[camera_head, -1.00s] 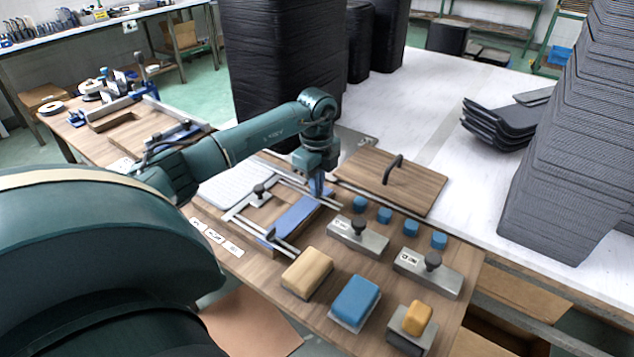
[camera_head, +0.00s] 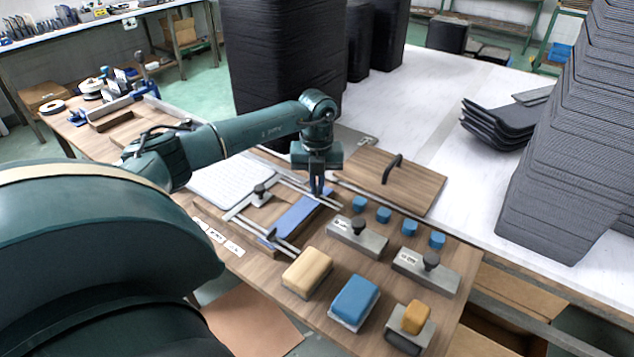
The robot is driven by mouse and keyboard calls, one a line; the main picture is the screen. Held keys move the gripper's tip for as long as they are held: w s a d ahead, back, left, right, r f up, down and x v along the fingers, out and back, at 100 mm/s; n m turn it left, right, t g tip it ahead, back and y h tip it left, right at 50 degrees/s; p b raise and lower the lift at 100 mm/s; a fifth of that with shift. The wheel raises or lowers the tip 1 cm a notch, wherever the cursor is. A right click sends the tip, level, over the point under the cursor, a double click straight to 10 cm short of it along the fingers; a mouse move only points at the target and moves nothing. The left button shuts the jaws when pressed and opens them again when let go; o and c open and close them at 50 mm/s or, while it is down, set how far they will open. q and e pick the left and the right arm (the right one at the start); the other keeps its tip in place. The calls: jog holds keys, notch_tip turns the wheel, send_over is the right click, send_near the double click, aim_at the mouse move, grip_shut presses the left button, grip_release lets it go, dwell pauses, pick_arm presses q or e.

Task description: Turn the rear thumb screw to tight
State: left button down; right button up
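My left gripper (camera_head: 316,190) points down at the far end of a clamp-like fixture with metal rails and a blue slab (camera_head: 298,217). Its fingers are close together, and I cannot tell whether they hold anything. The rear thumb screw is not clearly visible; the fingers cover the rear corner of the fixture. A small dark knob (camera_head: 270,236) shows at the fixture's near end, and a black knob (camera_head: 260,190) stands on its left side. My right gripper is not in view.
Right of the fixture are metal blocks with black knobs (camera_head: 358,228), (camera_head: 431,260) and several small blue pieces (camera_head: 383,215). A wooden lid with a handle (camera_head: 420,182) lies behind them. Tan (camera_head: 307,268), blue (camera_head: 355,298) and yellow (camera_head: 415,317) blocks stand in front.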

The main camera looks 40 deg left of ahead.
aim_at(317, 188)
pick_arm(q)
jog(key=m, duration=0.4)
jog(key=shift+m, duration=1.5)
jog(key=c, duration=1.6)
grip_release()
notch_tip(317, 188, up, 13)
jog(key=shift+r, duration=0.15)
